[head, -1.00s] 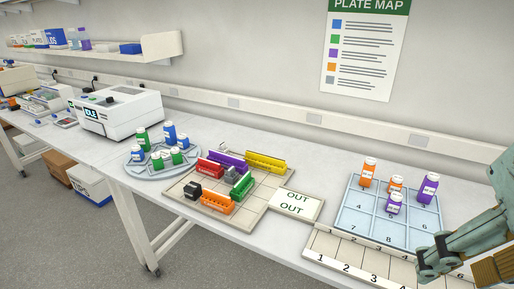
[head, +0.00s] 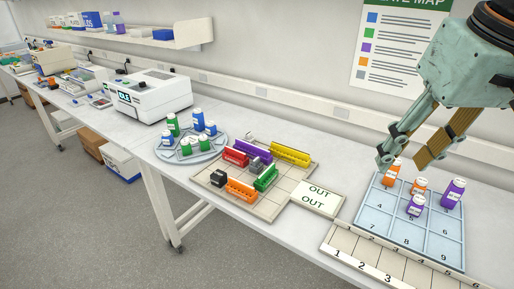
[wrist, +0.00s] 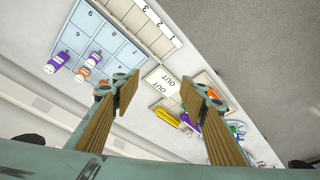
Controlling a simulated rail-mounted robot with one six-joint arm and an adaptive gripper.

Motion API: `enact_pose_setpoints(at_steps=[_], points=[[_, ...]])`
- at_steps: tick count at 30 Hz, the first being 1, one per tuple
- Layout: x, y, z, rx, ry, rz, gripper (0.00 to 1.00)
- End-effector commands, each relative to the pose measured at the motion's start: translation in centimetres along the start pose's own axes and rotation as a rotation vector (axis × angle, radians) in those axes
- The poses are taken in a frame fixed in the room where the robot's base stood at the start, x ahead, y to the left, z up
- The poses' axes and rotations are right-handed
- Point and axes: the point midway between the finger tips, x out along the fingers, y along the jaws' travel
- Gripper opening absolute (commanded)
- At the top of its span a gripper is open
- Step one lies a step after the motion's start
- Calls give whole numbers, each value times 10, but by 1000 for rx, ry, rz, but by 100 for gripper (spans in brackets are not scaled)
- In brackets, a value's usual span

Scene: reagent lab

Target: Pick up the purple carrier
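The purple carrier (head: 256,154) lies on the beige gridded board (head: 269,206), between the red carrier (head: 235,156) and the yellow carrier (head: 290,154). It is partly hidden by the grey block in front of it. In the wrist view the purple carrier (wrist: 187,129) shows small, beside the right finger.
Green (head: 265,178) and orange (head: 240,190) carriers, a grey block and a black block share the board. The blue tray (head: 443,236) holds orange and purple bottles. A round rack (head: 168,154) with green and blue bottles stands left. The OUT plate (head: 318,197) lies between board and tray.

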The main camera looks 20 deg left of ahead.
Motion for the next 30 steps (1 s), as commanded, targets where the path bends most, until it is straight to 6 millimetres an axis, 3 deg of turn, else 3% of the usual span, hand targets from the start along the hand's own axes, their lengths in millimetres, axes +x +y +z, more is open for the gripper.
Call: enact_pose_setpoints(at_steps=[16,30], points=[[34,-21,-119,-183,-1,-71,40],[82,-50,-210,-337,5,-128,40]])
